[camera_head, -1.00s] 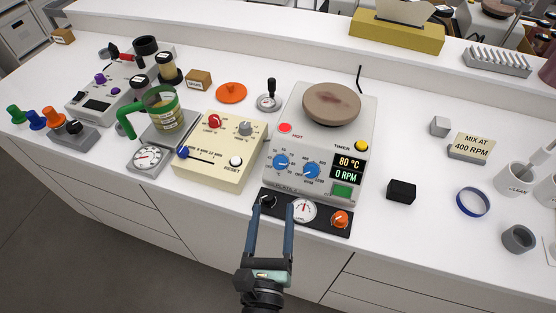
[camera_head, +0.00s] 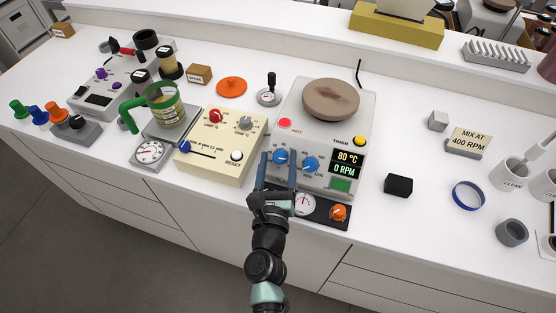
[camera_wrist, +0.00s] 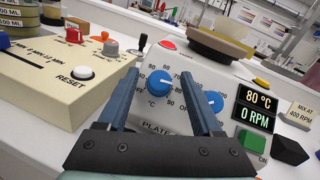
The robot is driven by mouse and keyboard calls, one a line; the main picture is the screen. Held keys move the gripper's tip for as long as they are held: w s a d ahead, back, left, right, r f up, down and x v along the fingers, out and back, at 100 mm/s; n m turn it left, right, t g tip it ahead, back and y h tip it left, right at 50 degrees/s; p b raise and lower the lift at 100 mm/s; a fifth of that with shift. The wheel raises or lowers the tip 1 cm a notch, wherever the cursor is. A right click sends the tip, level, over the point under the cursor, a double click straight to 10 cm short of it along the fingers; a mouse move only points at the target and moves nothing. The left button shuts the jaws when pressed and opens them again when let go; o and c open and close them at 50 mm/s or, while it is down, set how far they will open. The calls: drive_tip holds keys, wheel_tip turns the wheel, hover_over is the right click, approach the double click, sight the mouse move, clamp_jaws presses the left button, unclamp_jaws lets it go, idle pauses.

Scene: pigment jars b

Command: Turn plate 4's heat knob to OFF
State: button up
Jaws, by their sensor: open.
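The hotplate (camera_head: 309,174) is a pale grey unit with a round brown top and a "PLATE" label, its number hidden in the wrist view. Its left blue knob (camera_head: 280,157) has a dial marked °C; in the wrist view this knob (camera_wrist: 160,83) shows a white pointer line toward the right. The right blue knob (camera_head: 311,164) is the RPM one. The display (camera_head: 347,164) reads 80 °C and 0 RPM. My gripper (camera_head: 278,159) is open, its fingers reaching to either side of the left knob. Contact cannot be told.
A cream box (camera_head: 219,150) with a red knob and a RESET button stands close at left. A dark panel (camera_head: 325,212) with a gauge and orange knob lies in front of the hotplate. A black block (camera_head: 398,185) sits at right.

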clamp_jaws()
